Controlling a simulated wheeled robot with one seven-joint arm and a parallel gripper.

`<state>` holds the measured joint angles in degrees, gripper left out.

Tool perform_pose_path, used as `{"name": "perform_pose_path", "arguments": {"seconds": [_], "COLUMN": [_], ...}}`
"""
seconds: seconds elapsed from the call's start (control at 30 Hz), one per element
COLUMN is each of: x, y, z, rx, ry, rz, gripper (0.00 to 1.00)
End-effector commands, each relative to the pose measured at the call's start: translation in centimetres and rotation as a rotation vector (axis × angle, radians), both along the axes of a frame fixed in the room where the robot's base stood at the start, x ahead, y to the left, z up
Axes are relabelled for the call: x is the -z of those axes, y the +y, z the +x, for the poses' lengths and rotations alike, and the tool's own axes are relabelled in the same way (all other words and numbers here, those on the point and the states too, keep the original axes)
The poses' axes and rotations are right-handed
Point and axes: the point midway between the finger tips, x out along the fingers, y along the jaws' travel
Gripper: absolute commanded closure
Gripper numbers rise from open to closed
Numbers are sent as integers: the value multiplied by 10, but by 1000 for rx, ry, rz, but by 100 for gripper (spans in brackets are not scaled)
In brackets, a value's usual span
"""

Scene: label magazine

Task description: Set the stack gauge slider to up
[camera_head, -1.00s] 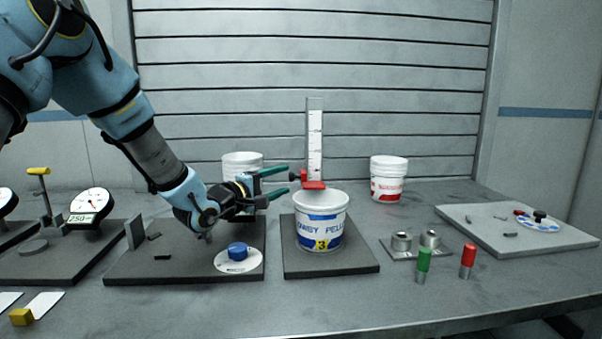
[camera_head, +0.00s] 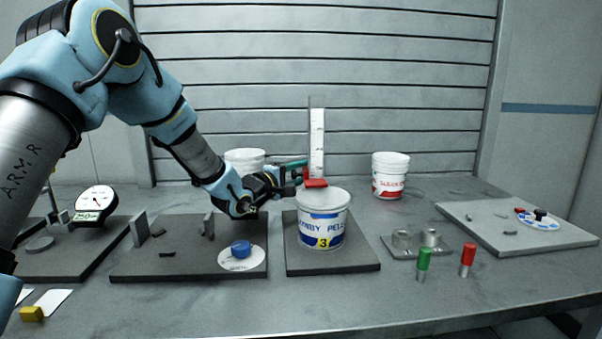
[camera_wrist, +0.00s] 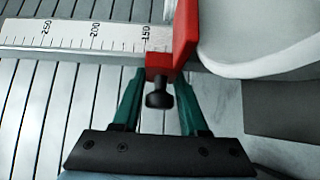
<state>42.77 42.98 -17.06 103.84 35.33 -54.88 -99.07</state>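The stack gauge (camera_head: 317,140) is an upright white scale behind a lidded white tub (camera_head: 323,220). Its red slider (camera_head: 316,183) sits low on the scale, its plate at the tub's lid. In the wrist view the slider (camera_wrist: 184,38) is near the 150 mark, with a black knob (camera_wrist: 159,96) pointing toward my gripper (camera_wrist: 160,85). My green fingers stand apart on either side of the knob, with narrow gaps; I cannot tell whether they touch the slider's body. In the head view my gripper (camera_head: 300,170) is left of the slider, its tips partly hidden.
Another white tub (camera_head: 390,178) stands behind right, and one (camera_head: 245,160) behind my wrist. A dark board with a blue knob (camera_head: 240,249) lies left. Green (camera_head: 423,260) and red (camera_head: 467,258) pegs stand front right.

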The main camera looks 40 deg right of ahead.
Motion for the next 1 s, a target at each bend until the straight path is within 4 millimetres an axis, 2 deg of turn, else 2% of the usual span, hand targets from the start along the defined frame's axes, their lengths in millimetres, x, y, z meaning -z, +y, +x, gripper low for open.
{"name": "perform_pose_path", "arguments": {"seconds": [0.03,0.37,1.0], "x": [0,0,0], "y": [0,0,0], "z": [0,0,0], "rx": [0,0,0], "ry": [0,0,0], "rz": [0,0,-1], "gripper": [64,100,100]}}
